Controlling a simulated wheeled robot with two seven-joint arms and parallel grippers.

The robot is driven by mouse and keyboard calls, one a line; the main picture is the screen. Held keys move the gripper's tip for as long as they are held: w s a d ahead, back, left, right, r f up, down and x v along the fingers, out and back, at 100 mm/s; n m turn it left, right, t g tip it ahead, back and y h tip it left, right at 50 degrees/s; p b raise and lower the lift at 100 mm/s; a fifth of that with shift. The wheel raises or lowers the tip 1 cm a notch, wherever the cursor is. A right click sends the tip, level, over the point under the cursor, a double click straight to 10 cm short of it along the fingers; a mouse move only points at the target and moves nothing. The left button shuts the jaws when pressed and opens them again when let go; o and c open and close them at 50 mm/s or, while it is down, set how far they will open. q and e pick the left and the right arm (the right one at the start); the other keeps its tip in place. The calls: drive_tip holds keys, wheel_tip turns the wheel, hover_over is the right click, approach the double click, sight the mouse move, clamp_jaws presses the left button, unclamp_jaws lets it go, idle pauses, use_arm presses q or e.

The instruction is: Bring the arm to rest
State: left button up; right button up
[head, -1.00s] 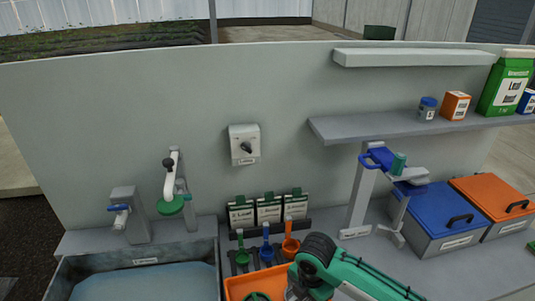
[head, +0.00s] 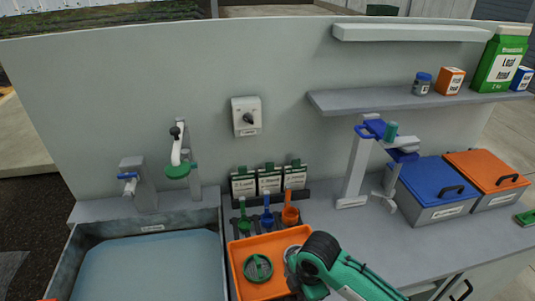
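My green arm with a black joint (head: 320,250) comes in from the lower right and covers the right part of the orange tray (head: 240,274). My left gripper is not in view. A green ringed lid (head: 258,267) lies in the tray. A grey round thing (head: 291,251) beside the black joint is partly hidden.
A water-filled basin (head: 150,262) lies left of the tray. Green, blue and orange scoops (head: 267,216) stand behind it. A blue-handled stand (head: 356,165) and blue and orange lidded bins (head: 440,182) are at right. Free counter (head: 385,245) lies in front of them.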

drive_tip(key=s+d+m+t+h, duration=0.1)
drive_tip(key=s+d+m+t, duration=0.2)
drive_tip(key=s+d+m, duration=1.45)
wheel_tip(320, 180, down, 33)
drive_tip(key=a+m+g+b, duration=0.1)
drive_tip(key=a+m, duration=0.2)
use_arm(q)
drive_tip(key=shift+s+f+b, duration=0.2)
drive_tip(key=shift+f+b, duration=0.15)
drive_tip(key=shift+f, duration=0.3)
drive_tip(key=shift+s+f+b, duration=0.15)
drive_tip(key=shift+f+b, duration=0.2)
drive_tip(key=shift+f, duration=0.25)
use_arm(e)
drive_tip(key=s+d+f, duration=0.2)
drive_tip(key=s+f, duration=0.8)
drive_tip(key=s+d+f+g, duration=0.1)
drive_tip(key=s+f, duration=0.8)
drive_tip(key=f, duration=0.1)
drive_tip(key=shift+s+d+f+g+h, duration=0.3)
drive_tip(key=shift+s+d, duration=0.05)
